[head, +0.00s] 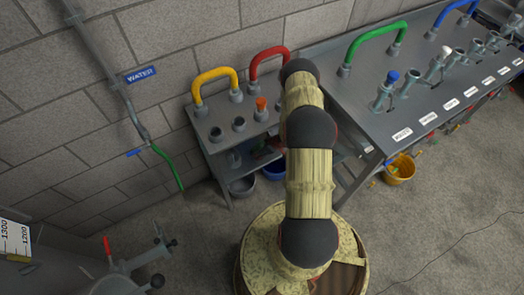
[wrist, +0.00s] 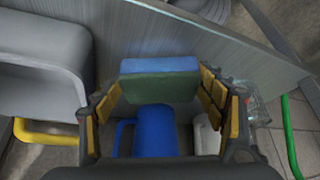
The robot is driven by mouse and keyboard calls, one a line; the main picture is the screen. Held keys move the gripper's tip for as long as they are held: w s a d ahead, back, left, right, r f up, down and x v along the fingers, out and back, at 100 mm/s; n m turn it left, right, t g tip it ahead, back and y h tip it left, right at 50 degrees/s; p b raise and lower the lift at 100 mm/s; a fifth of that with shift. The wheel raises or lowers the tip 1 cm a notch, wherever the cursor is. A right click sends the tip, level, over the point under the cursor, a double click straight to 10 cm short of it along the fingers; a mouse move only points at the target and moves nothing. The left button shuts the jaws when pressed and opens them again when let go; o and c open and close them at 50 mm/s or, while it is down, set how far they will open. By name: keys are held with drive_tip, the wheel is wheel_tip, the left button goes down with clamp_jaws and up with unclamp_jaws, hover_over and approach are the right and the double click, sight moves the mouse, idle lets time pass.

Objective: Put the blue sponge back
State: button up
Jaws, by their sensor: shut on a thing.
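The blue sponge (wrist: 160,66) is a block with a blue upper face and a dark green lower face, in the middle of the wrist view. My gripper (wrist: 164,92) is shut on it, with yellow-padded fingers on its left and right sides. A metal surface lies beyond the sponge; I cannot tell whether they touch. In the head view, my arm reaches toward the metal benches and hides the sponge and the gripper.
A blue object (wrist: 156,130) with a handle-like loop and a pale object (wrist: 206,135) show below the sponge. A large grey form (wrist: 45,65) is at left. Grey (head: 243,186) and blue (head: 274,171) buckets stand under the bench (head: 215,148). A yellow bucket (head: 400,170) stands right.

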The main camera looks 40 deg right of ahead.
drive_tip(key=shift+f, duration=0.15)
drive_tip(key=o, duration=1.1)
drive_tip(key=shift+s+d+r, duration=0.1)
drive_tip(key=shift+s+r, duration=0.05)
drive_tip(key=shift+r, duration=0.35)
drive_tip(key=a+p+v, duration=0.1)
drive_tip(key=p+v, duration=0.2)
drive_tip(key=v, duration=0.8)
drive_tip(key=shift+d, duration=0.45)
